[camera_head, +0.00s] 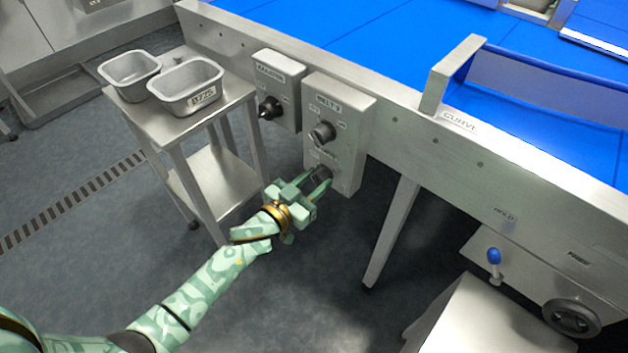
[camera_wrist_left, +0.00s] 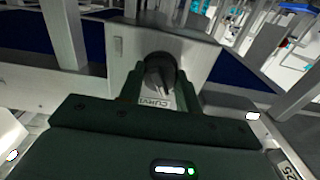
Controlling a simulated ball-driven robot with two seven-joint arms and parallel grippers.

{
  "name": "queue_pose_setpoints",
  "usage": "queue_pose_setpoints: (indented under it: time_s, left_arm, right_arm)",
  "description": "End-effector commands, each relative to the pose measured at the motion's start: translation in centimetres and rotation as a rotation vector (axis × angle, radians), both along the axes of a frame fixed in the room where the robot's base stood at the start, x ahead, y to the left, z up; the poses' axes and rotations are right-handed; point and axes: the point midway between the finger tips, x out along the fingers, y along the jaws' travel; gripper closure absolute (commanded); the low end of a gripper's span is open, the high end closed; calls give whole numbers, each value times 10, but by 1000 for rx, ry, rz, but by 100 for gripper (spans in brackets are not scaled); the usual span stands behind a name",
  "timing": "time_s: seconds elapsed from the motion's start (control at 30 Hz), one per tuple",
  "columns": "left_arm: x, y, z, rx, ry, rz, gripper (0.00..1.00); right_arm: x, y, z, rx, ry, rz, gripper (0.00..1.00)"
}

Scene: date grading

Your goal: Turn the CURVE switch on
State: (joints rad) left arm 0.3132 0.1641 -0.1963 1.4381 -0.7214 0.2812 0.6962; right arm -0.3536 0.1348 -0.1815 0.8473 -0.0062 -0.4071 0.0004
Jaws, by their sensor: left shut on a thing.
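The CURVE switch is the lower dark rotary knob (camera_head: 321,172) on the grey switch box (camera_head: 352,112) fixed to the conveyor's side. My left gripper (camera_head: 318,181) reaches it from the lower left and is shut on it, a finger on either side. In the left wrist view the round black knob (camera_wrist_left: 158,74) stands between my two dark green fingers (camera_wrist_left: 158,88). A plate reading CURVE shows just below it. The knob's ridge looks close to upright there, slightly tilted; I cannot tell its set position. My right gripper is not in view.
Above the held knob is another knob (camera_head: 322,132). A second switch box (camera_head: 277,90) with its own knob is to the left. A steel side table (camera_head: 138,112) with two metal bins stands further left. A blue-tipped lever (camera_head: 494,257) and a handwheel (camera_head: 573,317) are at lower right.

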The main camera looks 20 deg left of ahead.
Motion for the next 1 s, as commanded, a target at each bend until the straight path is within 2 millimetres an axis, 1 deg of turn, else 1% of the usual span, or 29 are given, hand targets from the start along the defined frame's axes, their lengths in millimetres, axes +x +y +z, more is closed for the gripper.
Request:
queue_pose_setpoints:
  time_s: [0.33, 1.0]
  left_arm:
    - [0, 1, 0, 305, -110, 1, 89]
    - [-1, 0, -2, 902, -324, -1, 89]
  right_arm:
    - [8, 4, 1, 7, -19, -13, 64]
    - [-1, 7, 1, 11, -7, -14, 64]
